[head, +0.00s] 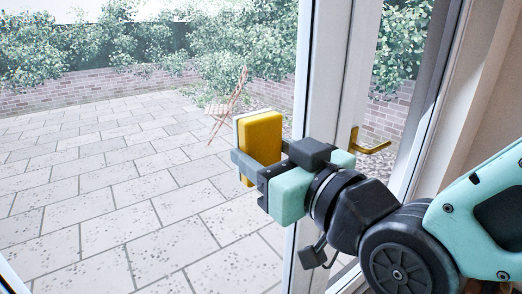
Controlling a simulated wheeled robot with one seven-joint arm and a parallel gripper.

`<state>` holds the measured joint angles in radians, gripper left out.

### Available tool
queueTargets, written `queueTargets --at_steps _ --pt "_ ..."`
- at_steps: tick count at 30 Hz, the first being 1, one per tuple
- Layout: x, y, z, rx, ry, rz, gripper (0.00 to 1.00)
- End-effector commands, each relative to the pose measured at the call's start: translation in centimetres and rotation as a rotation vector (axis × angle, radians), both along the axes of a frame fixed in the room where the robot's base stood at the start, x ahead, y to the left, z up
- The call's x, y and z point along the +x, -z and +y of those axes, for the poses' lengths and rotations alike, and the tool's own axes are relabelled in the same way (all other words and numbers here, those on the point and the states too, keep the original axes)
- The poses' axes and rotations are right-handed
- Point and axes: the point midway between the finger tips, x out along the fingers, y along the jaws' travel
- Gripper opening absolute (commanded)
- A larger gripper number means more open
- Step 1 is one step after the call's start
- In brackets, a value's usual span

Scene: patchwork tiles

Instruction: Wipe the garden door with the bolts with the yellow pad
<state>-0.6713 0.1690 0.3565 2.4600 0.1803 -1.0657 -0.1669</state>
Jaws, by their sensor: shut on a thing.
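The yellow pad (261,138) has a pale backing on its left side and stands upright in my gripper (258,165). My gripper is shut on the pad. The garden door (335,95) has a white frame and a brass handle (370,146), which shows just right of my gripper. The gripper and pad are in front of the door's glass, left of the white upright. I cannot tell whether the pad touches the glass. No bolts can be made out on the door in this view.
Beyond the glass lies a paved patio (130,200) with a low brick wall (90,88) and bushes (70,45). A thin reddish chair-like object (232,102) stands outside. A pale wall (500,70) rises at the right, close behind my arm.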

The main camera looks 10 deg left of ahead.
Motion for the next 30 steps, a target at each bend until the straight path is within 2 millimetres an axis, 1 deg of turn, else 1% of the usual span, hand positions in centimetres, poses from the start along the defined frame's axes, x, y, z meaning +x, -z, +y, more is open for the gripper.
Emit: queueTargets --at_steps 11,16,20,30 --pt "0.0 0.0 0.0 0.001 0.0 0.001 0.38" --pt "0.3 -0.1 0.4 0.001 0.0 0.001 0.38" --pt "1.0 -0.3 1.1 0.001 0.001 0.002 0.38" --pt "3.3 -1.2 3.9 0.001 0.001 0.001 0.38"
